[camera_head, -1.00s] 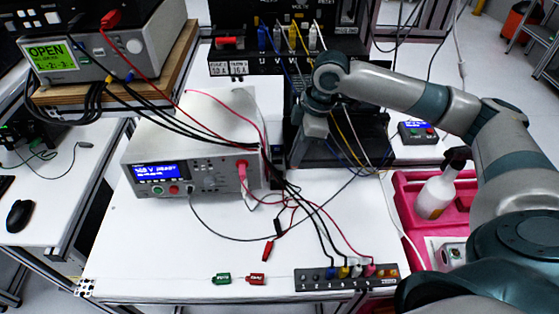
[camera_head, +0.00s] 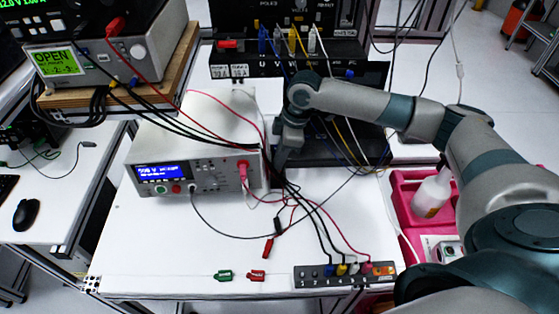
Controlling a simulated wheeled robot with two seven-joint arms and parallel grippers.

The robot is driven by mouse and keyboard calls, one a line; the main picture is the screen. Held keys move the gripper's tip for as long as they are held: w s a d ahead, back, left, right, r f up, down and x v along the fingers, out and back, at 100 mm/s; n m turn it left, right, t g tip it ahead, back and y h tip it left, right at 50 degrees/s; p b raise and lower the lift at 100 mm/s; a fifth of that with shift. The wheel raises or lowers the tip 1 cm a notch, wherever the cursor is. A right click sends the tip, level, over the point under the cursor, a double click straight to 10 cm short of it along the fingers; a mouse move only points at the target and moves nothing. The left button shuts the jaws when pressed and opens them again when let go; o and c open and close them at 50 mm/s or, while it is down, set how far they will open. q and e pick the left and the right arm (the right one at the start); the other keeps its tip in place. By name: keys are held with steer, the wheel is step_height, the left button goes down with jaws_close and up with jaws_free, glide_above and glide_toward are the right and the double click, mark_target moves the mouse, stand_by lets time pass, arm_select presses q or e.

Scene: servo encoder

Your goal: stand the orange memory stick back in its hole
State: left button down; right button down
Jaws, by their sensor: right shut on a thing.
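My right gripper (camera_head: 280,161) points down beside the right side of the white bench meter (camera_head: 205,125), in front of the dark rack. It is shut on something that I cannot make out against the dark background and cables. No orange memory stick can be told clearly in this view. A dark numbered block (camera_head: 345,274) with several sockets lies at the front edge of the table, with coloured plugs in some sockets and an orange patch (camera_head: 384,270) at its right end. My left gripper is not in view.
A green tag-like piece (camera_head: 223,276) and a red one (camera_head: 256,276) lie near the table's front edge. Black and red cables cross from the meter to the block. A pink tray (camera_head: 403,204) with a white bottle (camera_head: 431,195) is at the right. The front left tabletop is clear.

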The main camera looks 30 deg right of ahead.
steer(key=shift+f, duration=0.9)
steer(key=shift+f, duration=0.1)
steer(key=c, duration=1.9)
jaws_free()
steer(key=b+v, duration=0.2)
steer(key=v, duration=0.5)
steer(key=shift+r, duration=0.4)
steer(key=shift+s+f, duration=0.1)
